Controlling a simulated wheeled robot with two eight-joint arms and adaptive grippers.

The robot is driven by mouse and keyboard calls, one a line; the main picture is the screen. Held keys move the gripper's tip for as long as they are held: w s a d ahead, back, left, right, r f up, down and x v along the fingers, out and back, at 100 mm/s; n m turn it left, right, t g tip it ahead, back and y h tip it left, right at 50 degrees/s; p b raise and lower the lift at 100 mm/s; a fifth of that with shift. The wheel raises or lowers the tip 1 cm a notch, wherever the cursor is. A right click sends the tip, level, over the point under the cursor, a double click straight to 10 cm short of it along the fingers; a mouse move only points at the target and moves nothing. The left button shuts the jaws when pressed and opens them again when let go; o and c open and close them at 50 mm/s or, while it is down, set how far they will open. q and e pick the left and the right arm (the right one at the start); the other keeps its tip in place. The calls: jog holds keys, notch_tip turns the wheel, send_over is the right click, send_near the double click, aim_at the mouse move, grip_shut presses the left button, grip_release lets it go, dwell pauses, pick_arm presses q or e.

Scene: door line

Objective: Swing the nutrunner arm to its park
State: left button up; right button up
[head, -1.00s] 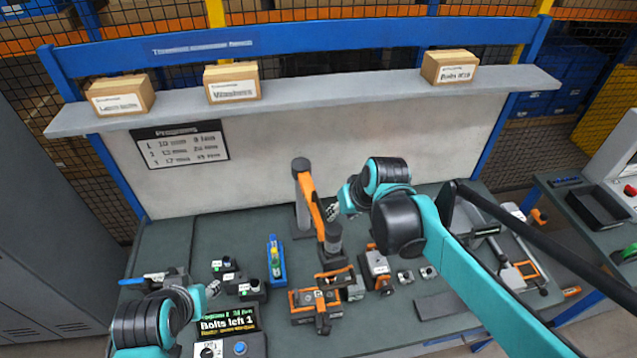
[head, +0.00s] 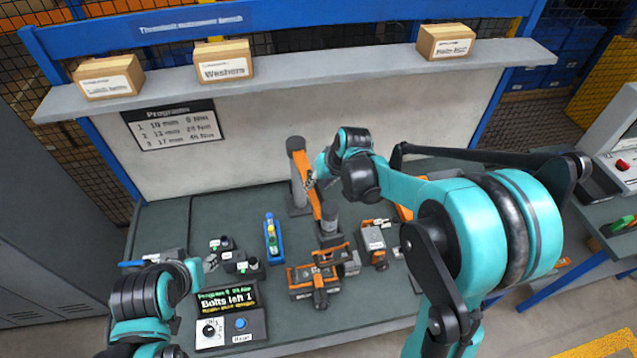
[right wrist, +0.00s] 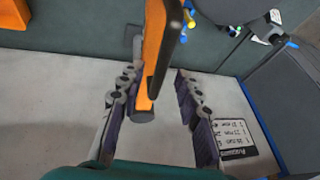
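The nutrunner arm (head: 301,172) is an orange and grey jointed arm. It stands on a grey post at the back middle of the bench and reaches forward over it. The nutrunner tool (head: 318,277) in orange and black is near its front end. My right gripper (head: 311,182) is beside the orange link. In the right wrist view, its fingers (right wrist: 155,105) are spread, with the orange link (right wrist: 153,45) between them in the picture; I cannot tell if they touch it. My left gripper (head: 209,264) is at the left by the small black sockets; its fingers are too small to read.
A controller (head: 230,318) at the front left displays "Bolts left 1". A blue holder (head: 273,240) stands left of the nutrunner arm, and an orange and grey unit (head: 374,245) right of it. A shelf (head: 330,84) with boxes crosses the back. The bench's left back is clear.

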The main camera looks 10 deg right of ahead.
jog(key=shift+w+a+f, duration=0.1)
jog(key=shift+w+f, duration=0.1)
jog(key=shift+f, duration=0.15)
jog(key=shift+s, duration=0.1)
grip_shut()
